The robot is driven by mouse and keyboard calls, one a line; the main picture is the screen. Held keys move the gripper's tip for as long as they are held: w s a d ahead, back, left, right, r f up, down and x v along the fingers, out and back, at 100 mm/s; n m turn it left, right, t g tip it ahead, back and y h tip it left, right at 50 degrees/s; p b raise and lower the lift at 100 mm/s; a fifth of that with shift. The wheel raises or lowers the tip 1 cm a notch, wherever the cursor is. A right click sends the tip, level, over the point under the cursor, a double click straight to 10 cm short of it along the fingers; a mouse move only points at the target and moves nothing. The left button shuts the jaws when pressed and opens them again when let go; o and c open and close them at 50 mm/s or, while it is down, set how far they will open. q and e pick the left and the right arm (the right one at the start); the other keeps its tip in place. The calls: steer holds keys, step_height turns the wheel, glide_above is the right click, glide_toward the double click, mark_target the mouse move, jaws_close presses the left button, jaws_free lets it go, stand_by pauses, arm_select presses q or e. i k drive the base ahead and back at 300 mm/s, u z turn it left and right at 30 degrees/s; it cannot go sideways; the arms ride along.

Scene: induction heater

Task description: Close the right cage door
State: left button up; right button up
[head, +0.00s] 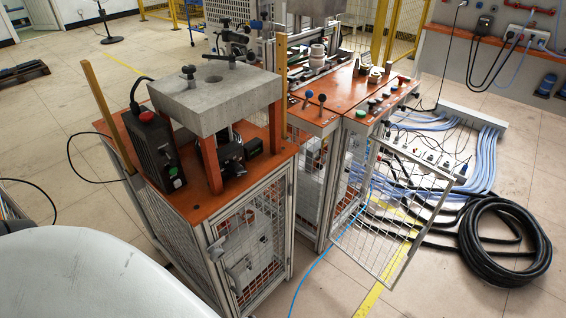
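The right cage door (411,232) is a wire-mesh panel in a light metal frame. It stands open, swung out from the right cabinet over the floor, with its left edge close to the cabinet's front. The right cabinet (355,112) has an orange top with buttons and small parts on it. The left cabinet's mesh door (262,243) appears shut, with a grey handle (216,249) at its left edge. Neither of my grippers shows in the head view.
A grey block (205,100) on orange legs stands on the left cabinet. A coiled black hose (512,240) and pale blue hoses (485,160) lie right of and behind the open door. A blue cable (312,272) crosses the floor. Tiled floor in front is mostly clear.

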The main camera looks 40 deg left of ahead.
mark_target(422, 235)
steer(key=u, duration=0.95)
steer(key=i, duration=0.5)
steer(key=z, duration=0.5)
steer(key=k, duration=0.6)
steer(key=z, duration=1.2)
steer(key=i, duration=1.25)
steer(key=u, duration=0.75)
